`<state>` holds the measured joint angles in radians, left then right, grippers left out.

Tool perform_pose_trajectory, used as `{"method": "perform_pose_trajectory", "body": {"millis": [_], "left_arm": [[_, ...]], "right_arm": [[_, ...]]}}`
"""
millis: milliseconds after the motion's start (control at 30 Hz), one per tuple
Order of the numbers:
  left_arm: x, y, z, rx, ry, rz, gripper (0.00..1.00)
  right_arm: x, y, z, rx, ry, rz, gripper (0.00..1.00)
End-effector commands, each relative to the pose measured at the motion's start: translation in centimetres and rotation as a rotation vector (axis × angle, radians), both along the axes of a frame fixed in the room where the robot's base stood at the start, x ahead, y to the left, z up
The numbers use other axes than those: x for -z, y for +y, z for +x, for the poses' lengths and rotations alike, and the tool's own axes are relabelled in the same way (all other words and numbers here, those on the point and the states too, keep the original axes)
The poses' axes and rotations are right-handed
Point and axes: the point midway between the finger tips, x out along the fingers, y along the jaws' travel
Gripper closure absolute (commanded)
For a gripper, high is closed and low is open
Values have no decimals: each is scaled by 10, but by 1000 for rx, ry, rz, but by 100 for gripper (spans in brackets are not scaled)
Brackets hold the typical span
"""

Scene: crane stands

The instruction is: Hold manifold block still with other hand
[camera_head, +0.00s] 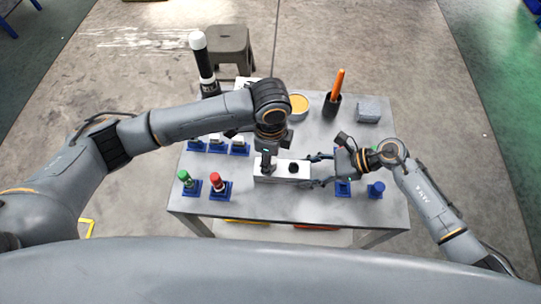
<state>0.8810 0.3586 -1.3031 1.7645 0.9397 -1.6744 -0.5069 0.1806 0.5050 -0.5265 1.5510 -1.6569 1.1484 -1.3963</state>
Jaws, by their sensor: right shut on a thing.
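The manifold block (283,180) is a white and grey box on the table, near the middle. A dark round part (293,168) shows on its top. My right gripper (321,170) reaches in from the right and is shut on the block's right end. My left gripper (267,164) points down over the left part of the block. Its fingers are small and dark here, and I cannot tell whether they are open or hold something.
A green-topped piece (184,177) and a red-topped piece (215,182) stand in blue holders at front left. White-topped pieces stand behind them, partly hidden by my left arm. A yellow-filled bowl (299,104), a dark cup with an orange stick (332,104) and a grey block (368,112) stand at the back.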

Motion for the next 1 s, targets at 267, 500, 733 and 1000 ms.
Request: {"method": "perform_pose_trajectory", "body": {"millis": [267, 500, 733, 1000], "left_arm": [[0, 0, -1, -270, 2, -1, 52], [1, -1, -2, -593, 3, -1, 52], [0, 0, -1, -769, 3, -1, 52], [0, -1, -2, -1122, 3, -1, 52]], "right_arm": [[-1, 0, 1, 1, -2, 2, 91], [-1, 0, 1, 1, -2, 2, 91], [-1, 0, 1, 0, -1, 2, 91], [-1, 0, 1, 0, -1, 2, 91]]}}
